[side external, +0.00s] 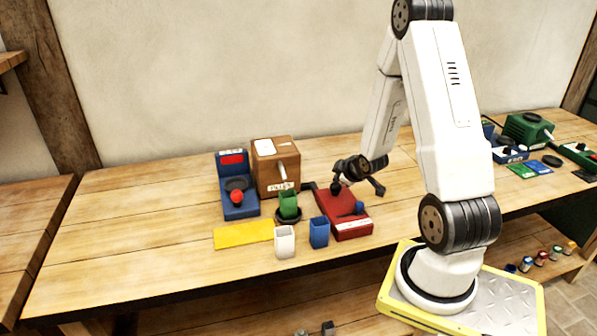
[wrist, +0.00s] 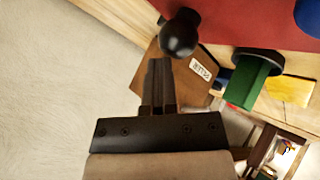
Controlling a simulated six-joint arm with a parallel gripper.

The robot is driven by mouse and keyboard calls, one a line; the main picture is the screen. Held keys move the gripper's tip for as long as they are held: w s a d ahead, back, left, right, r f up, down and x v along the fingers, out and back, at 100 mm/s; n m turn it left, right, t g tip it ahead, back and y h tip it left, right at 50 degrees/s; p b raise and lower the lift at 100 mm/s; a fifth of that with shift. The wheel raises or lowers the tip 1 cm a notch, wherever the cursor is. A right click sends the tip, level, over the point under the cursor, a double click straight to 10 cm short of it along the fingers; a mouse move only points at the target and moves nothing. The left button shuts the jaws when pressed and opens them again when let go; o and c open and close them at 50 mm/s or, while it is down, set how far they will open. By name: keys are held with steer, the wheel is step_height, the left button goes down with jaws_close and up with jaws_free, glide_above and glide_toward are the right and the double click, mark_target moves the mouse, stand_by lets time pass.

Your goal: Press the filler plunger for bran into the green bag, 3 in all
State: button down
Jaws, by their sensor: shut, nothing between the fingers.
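The green bag (side external: 289,199) stands upright and open on a black round pad (side external: 288,216), beside the brown box (side external: 284,165) with a pale lever. The bag also shows in the wrist view (wrist: 246,82). A red unit (side external: 345,222) to its right carries a black knob (wrist: 180,33) and a blue knob (side external: 359,207). The label lettering is too small to read, so I cannot tell which plunger is for bran. My gripper (wrist: 160,66) is shut and empty, its fingertips near the black knob in the wrist view. Contact cannot be judged. The bag's contents are hidden.
A blue unit (side external: 238,203) with a red display and red knob stands left of the brown box. The table's left part is clear.

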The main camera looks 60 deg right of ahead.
mark_target(338, 184)
steer(key=shift+f, duration=0.2)
steer(key=shift+r, duration=0.15)
stand_by(0.4)
steer(key=shift+r, duration=1.2)
steer(key=shift+r, duration=0.1)
steer(key=shift+r, duration=2.45)
steer(key=s+a+m+g+y, duration=0.1)
steer(key=a+g+y, duration=0.4)
steer(key=a, duration=2.4)
steer(key=shift+s+a+r+m, duration=0.2)
steer(key=shift+s+a+m, duration=0.2)
steer(key=shift+m, duration=0.3)
